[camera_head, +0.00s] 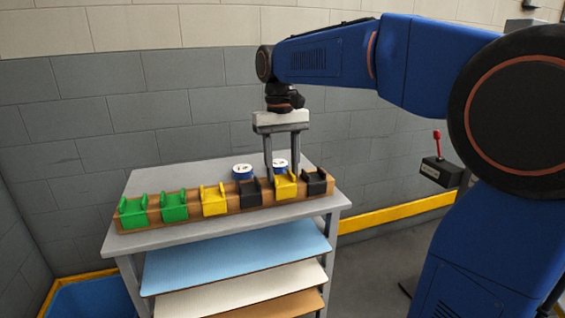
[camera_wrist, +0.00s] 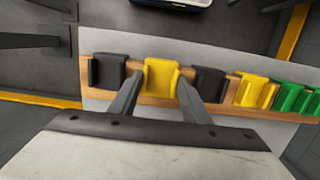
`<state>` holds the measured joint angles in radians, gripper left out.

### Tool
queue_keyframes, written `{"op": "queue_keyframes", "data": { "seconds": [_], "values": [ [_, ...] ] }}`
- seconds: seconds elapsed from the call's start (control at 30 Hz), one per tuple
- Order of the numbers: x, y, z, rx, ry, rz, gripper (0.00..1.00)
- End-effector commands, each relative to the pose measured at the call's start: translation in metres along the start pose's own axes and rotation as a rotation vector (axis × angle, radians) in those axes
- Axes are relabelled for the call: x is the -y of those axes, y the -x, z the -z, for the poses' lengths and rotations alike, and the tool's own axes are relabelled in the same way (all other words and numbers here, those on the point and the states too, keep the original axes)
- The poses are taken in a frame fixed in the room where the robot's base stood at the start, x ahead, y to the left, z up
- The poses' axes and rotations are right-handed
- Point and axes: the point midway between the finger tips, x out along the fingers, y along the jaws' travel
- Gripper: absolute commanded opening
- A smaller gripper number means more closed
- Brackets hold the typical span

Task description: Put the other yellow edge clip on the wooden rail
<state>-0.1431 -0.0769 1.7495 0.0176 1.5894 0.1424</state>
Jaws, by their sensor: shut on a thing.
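The wooden rail (camera_head: 194,205) lies along the front of a grey table top. One yellow edge clip (camera_head: 214,201) sits on the rail left of centre; it also shows in the wrist view (camera_wrist: 250,92). The other yellow edge clip (camera_head: 286,187) is at the rail, toward its right end, between two black clips. My gripper (camera_head: 283,174) points down and is shut on this clip, with a finger on either side of it. In the wrist view the clip (camera_wrist: 160,78) shows between the fingertips. It appears to be seated on the rail; its underside is hidden.
Black clips (camera_head: 250,193) (camera_head: 315,183) stand on either side of the held clip, close to my fingers. Two green clips (camera_head: 132,212) (camera_head: 174,207) are at the rail's left. Blue-and-white rolls (camera_head: 242,173) stand behind the rail. The table top (camera_head: 170,175) is clear at back left.

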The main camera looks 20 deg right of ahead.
Motion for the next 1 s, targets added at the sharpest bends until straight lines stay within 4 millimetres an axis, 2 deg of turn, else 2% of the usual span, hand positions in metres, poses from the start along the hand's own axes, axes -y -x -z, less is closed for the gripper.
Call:
{"op": "queue_keyframes", "data": {
  "seconds": [1.0],
  "values": [
    [0.0, -0.0071, 0.001, 0.0, 0.0, 0.0, 0.23]
  ]
}}
